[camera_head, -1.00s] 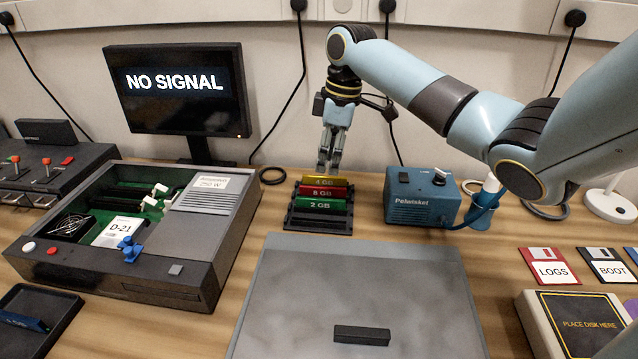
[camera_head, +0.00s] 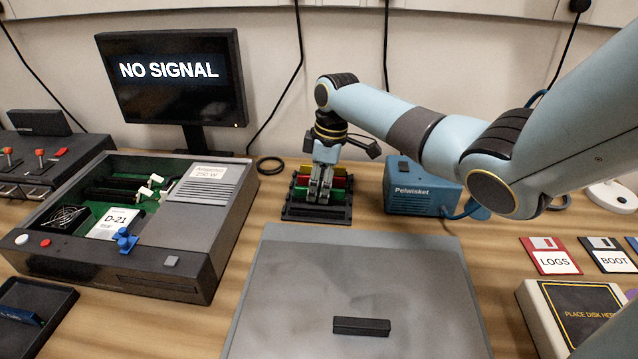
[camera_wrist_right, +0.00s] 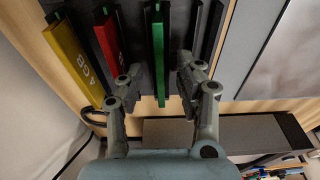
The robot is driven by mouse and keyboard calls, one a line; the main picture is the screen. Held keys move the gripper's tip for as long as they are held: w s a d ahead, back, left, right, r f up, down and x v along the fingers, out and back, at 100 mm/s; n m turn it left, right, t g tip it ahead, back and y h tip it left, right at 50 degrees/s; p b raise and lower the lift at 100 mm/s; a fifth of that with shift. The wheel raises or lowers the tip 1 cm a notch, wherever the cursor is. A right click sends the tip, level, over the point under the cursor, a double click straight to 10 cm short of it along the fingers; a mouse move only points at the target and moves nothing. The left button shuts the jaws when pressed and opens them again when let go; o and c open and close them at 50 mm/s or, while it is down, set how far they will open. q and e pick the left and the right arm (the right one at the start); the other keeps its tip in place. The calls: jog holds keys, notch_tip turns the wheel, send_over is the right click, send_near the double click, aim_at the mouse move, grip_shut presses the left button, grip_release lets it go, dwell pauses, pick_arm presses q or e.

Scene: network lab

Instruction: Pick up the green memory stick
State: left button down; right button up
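The green memory stick (camera_head: 338,195) stands in a black rack (camera_head: 296,212) at the back middle, in front of a red stick (camera_head: 339,183) and a yellow stick (camera_head: 306,170). My right gripper (camera_head: 319,197) points down over the rack and hides the middle of the green stick. In the right wrist view the green stick (camera_wrist_right: 158,45) shows edge-on between the two fingers of my right gripper (camera_wrist_right: 160,67), which are open with a gap on each side. The red stick (camera_wrist_right: 107,45) and yellow stick (camera_wrist_right: 75,58) lie to the left. My left gripper is not in view.
A blue Pelmatoket box (camera_head: 412,193) stands just right of the rack. An open computer case (camera_head: 190,240) is on the left. A grey mat (camera_head: 350,270) with a small black bar (camera_head: 361,326) lies in front. Floppy disks (camera_head: 550,256) lie at the right.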

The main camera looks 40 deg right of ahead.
jog(key=shift+c, duration=0.6)
grip_shut()
